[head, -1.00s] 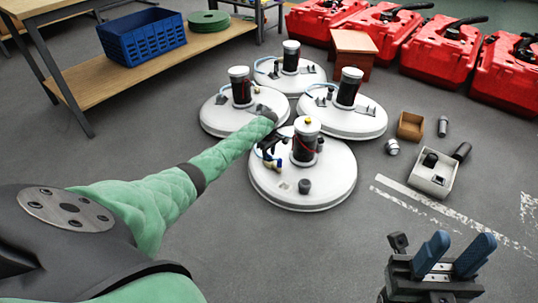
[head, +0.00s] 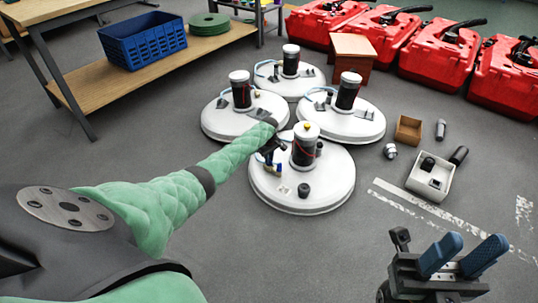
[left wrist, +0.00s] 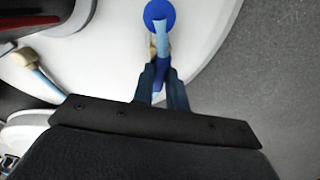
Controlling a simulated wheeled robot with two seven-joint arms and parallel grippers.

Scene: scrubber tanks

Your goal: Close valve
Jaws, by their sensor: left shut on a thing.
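The nearest white round scrubber tank lid (head: 325,195) carries a dark cylinder with a white cap (head: 305,145) and a few small fittings. My left gripper (head: 272,155) is low at the left side of this lid, small and partly hidden in the head view. In the left wrist view, my left gripper (left wrist: 162,82) is shut on a blue valve handle (left wrist: 162,40). A round blue end (left wrist: 159,14) shows beyond the fingertips, over the white lid. The valve body is mostly hidden. My right gripper (head: 463,258) is open and empty at the lower right, with two blue fingers apart.
Three similar tank lids stand close behind: left (head: 225,125), back (head: 280,85) and right (head: 365,125). Small boxes (head: 430,177) (head: 409,129) and loose parts lie to the right. Red machines (head: 435,55) line the back. A bench (head: 90,85) stands at left.

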